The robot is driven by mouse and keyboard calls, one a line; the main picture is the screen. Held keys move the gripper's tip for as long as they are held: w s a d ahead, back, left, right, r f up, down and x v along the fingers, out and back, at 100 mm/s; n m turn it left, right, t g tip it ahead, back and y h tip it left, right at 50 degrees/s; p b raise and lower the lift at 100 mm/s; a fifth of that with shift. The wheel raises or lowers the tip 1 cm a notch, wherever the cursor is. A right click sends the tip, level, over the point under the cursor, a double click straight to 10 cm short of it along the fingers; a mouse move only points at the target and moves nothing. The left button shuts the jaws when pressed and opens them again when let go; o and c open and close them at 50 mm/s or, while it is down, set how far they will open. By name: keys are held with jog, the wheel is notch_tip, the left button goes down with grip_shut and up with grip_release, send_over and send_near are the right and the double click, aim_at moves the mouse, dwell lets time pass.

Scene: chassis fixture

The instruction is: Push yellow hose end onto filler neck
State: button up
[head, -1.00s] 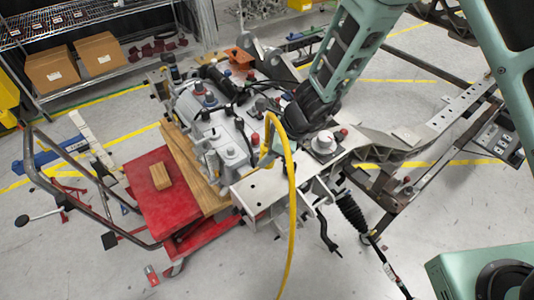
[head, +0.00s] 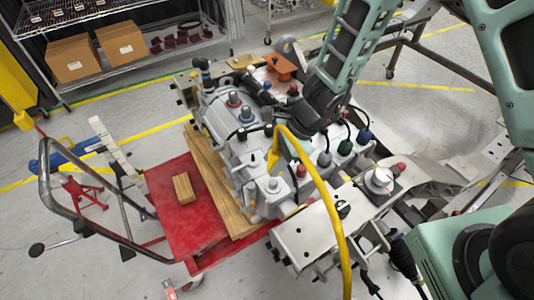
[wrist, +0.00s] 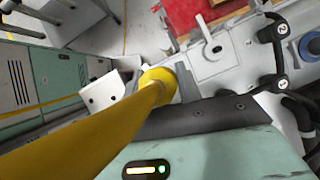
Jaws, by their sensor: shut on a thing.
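The yellow hose (head: 325,200) arches up from the bottom of the head view, and its end (head: 274,158) points down over the grey casing. My gripper (wrist: 160,82) is shut on the yellow hose end (wrist: 158,76) in the wrist view, where the hose crosses from the lower left. In the head view, my arm and the hose largely hide the fingers. I cannot clearly identify the filler neck. A grey round fitting (head: 272,185) stands on the casing below the hose end. The wrist view shows a grey round fitting (wrist: 213,49) beyond the hose end, apart from it.
The grey casing (head: 250,160) carries several capped fittings and black cables. A red cart (head: 190,215) with a wooden block (head: 184,188) stands to its left. A white chassis beam (head: 310,235) lies in front. A shelf with cardboard boxes (head: 70,58) is at the back left.

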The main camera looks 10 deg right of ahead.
jog(key=shift+w+a+f, duration=0.1)
jog(key=shift+f, duration=0.05)
jog(key=b, duration=0.4)
send_over(273, 182)
notch_tip(273, 182, down, 4)
jog(key=shift+f, duration=0.1)
jog(key=shift+p, duration=0.3)
jog(key=shift+b, duration=0.45)
dwell(0.3)
jog(key=shift+f+b, duration=1)
jog(key=shift+b, duration=0.2)
jog(key=shift+f+b, duration=0.55)
jog(key=o, duration=1.3)
jog(key=shift+r, duration=0.1)
